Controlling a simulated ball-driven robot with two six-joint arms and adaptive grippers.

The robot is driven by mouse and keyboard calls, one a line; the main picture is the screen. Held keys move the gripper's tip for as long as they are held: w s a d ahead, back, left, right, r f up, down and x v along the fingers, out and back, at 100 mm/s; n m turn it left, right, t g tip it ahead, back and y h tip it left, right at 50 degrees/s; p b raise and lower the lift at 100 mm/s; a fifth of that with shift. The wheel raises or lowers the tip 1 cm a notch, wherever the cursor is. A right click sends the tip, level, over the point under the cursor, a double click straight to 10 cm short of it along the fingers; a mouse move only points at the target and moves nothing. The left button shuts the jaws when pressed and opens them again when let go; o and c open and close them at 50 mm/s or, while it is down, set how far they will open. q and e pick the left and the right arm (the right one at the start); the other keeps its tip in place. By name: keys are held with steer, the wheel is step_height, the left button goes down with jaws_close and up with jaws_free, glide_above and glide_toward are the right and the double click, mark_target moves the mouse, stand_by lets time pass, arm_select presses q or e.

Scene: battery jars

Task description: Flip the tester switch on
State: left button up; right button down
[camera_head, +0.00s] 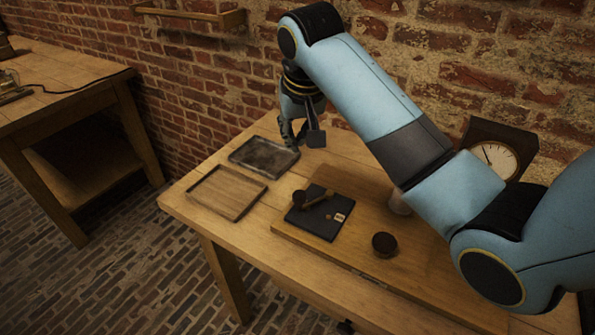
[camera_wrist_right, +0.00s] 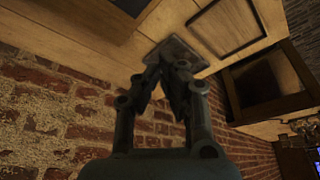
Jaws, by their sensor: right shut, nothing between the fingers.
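A dark wooden case with a round pale dial (camera_head: 499,160) stands at the back right of the table, partly hidden behind my right arm. It looks like the tester, but I cannot make out a switch on it. My right gripper (camera_head: 302,138) is shut and empty, above the back left of the table near a dark tray (camera_head: 264,156) and well to the left of the dial case. In the wrist view the right gripper (camera_wrist_right: 166,66) points towards the dark tray (camera_wrist_right: 187,60), its fingers close together. My left gripper is not in view.
A wooden tray (camera_head: 227,193) lies at the table's left end. A raised board (camera_head: 345,246) carries a black flat piece (camera_head: 320,221) with small items on it, a dark round pot (camera_head: 384,244) and a pale object (camera_head: 399,203) partly behind my arm. A brick wall stands behind.

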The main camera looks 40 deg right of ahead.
step_height(320, 180, down, 10)
steer(key=shift+w+r+p, duration=0.15)
steer(key=shift+r+p, duration=0.1)
steer(key=shift+p, duration=0.2)
steer(key=shift+s+a+f, duration=0.1)
steer(key=shift+s+a, duration=0.05)
steer(key=shift+s, duration=0.35)
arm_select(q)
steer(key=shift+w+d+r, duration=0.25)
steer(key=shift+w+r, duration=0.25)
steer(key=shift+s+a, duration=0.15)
arm_select(e)
steer(key=shift+w, duration=0.1)
